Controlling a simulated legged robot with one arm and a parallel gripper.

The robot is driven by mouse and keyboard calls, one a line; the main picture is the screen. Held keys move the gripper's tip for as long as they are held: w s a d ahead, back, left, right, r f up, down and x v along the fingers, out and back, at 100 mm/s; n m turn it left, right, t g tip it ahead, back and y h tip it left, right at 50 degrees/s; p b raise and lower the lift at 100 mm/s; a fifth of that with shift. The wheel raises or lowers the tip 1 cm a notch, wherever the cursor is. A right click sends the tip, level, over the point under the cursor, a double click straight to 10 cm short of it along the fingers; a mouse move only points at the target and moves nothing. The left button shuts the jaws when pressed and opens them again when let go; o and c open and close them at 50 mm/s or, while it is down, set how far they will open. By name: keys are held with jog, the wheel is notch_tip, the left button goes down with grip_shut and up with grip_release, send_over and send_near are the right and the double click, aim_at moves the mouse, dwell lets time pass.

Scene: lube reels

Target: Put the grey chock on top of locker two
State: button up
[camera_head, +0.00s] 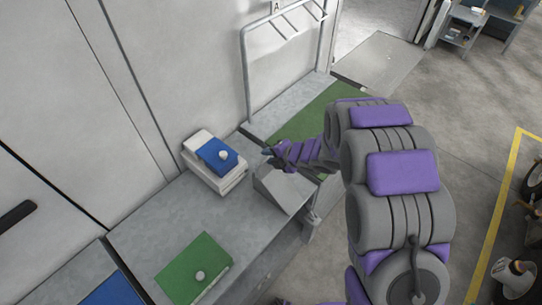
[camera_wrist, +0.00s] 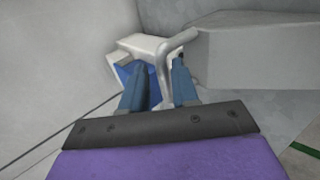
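The grey chock (camera_head: 284,189) is a wedge-shaped block on the grey bench top, close to the front edge. It fills the upper right of the wrist view (camera_wrist: 245,48), with a pale bent handle (camera_wrist: 160,56) at its left. My gripper (camera_head: 267,154) is just above and behind the chock in the head view. In the wrist view its two blue fingers (camera_wrist: 159,75) stand apart, with the handle between them and a gap beside it. Whether a finger touches the handle I cannot tell. I see no readable number marking locker two.
A white box with a blue top and white knob (camera_head: 214,155) stands left of my gripper. A green panel with a knob (camera_head: 194,268) and a blue panel (camera_head: 112,291) lie nearer. A metal rail frame (camera_head: 243,70) stands behind. Bare bench (camera_head: 160,228) shows between.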

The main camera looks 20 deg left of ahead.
jog(key=shift+o, duration=0.7)
jog(key=shift+a, duration=0.15)
jog(key=shift+a+f, duration=0.2)
jog(key=shift+a, duration=0.4)
jog(key=p+v, duration=0.2)
jog(key=v, duration=1)
jog(key=shift+s+d, duration=0.1)
jog(key=shift+d, duration=0.3)
jog(key=shift+d, duration=0.1)
